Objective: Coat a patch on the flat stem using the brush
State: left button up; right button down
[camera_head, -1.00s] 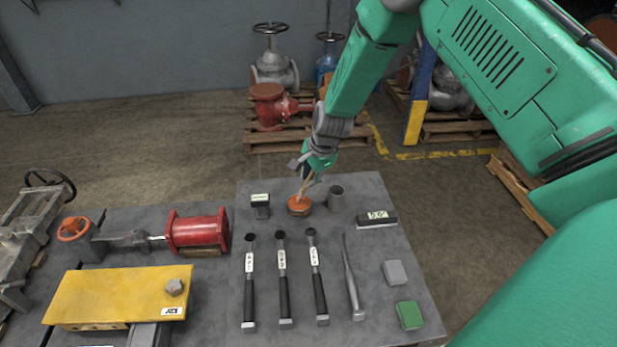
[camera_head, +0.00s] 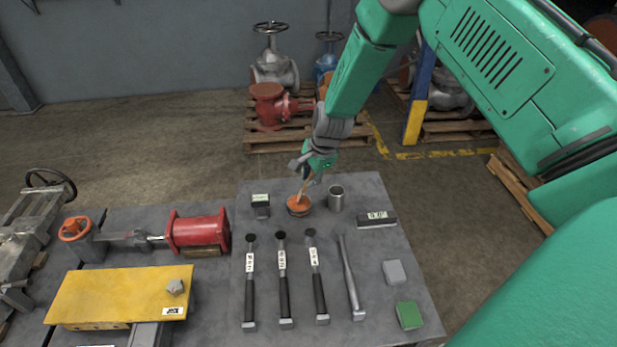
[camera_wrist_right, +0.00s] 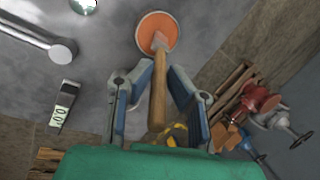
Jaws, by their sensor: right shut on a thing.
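My right gripper (camera_head: 311,172) is shut on the wooden handle of a brush (camera_head: 304,190) and holds it tilted, bristles down, over the round pot with an orange top (camera_head: 299,208). In the right wrist view the brush (camera_wrist_right: 158,85) runs out between the fingers (camera_wrist_right: 160,70), its tip over the orange surface (camera_wrist_right: 157,24). I cannot tell how deep the bristles sit. My left gripper is out of view.
A yellow plate (camera_head: 115,292) lies front left.

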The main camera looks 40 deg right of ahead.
jog(key=shift+r+p, duration=2.7)
jog(key=shift+r, duration=0.7)
jog(key=shift+f, duration=0.1)
